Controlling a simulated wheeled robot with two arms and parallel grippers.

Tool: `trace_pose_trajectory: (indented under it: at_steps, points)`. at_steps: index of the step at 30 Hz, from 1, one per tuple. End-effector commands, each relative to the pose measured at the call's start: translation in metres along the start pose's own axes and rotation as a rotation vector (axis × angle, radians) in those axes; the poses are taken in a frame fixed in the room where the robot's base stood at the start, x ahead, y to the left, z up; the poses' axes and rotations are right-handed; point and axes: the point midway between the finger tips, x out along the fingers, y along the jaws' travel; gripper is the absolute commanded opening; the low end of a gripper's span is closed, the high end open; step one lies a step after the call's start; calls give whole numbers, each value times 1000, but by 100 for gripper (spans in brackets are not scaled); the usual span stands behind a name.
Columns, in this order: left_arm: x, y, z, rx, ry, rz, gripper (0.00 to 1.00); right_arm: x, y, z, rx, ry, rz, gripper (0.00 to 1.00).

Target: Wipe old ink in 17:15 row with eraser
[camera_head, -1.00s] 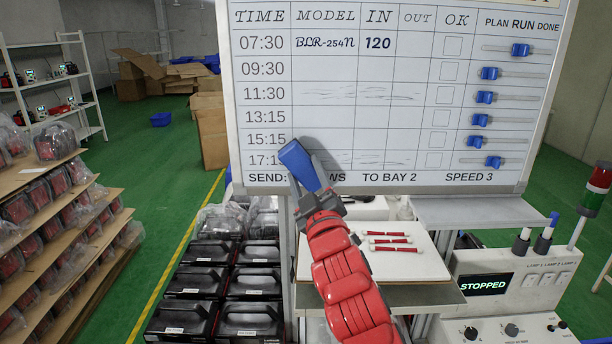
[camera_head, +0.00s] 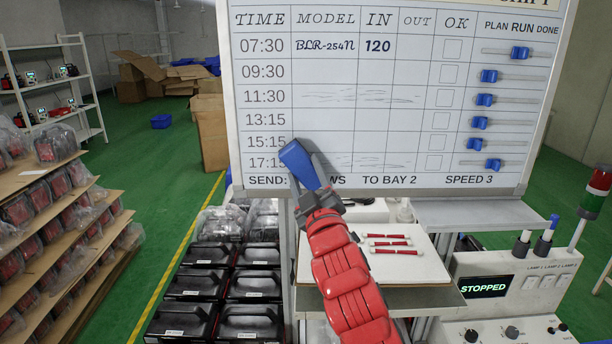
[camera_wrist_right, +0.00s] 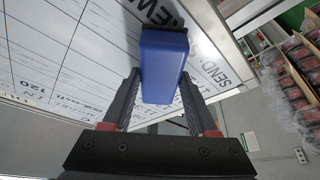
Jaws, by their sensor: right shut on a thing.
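The whiteboard (camera_head: 400,122) has rows from 07:30 down to 17:15. The 17:15 row (camera_head: 380,162) is the lowest, with faint grey smudges in its middle cells; its left part is partly covered by my gripper. My right gripper (camera_head: 311,178) is shut on a blue eraser (camera_head: 296,163) at the left end of the 15:15 and 17:15 rows. The right wrist view also shows the eraser (camera_wrist_right: 163,68) between the fingers, close to the board; I cannot tell if it touches. My left gripper is not in view.
Below the board is a white tray (camera_head: 430,268) with several red-and-white markers (camera_head: 390,243). The 11:30 row (camera_head: 370,97) also has grey smudges. A control panel reading STOPPED (camera_head: 486,287) stands at right. Black cases (camera_head: 190,285) are stacked at lower left.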

Motion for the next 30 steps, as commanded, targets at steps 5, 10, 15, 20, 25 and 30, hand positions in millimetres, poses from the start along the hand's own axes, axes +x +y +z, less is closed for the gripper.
trace_pose_trajectory:
  at_steps: [5, 10, 15, 20, 25, 30]
  points:
    - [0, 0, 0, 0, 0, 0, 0, 4, 0, 1, 1, 0, 0, 4]
    - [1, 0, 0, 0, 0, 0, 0, 5, 0, 3, 0, -1, 0, 4]
    - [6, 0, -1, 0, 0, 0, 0, 2, 11, 8, -2, -3, 2, 4]
    - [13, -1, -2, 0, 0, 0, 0, -2, 23, 17, -1, -3, 2, 4]
    - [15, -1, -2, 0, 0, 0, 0, -5, 30, 22, -1, -2, 1, 4]
    - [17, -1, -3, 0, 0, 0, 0, -6, 32, 25, 0, -2, 0, 4]
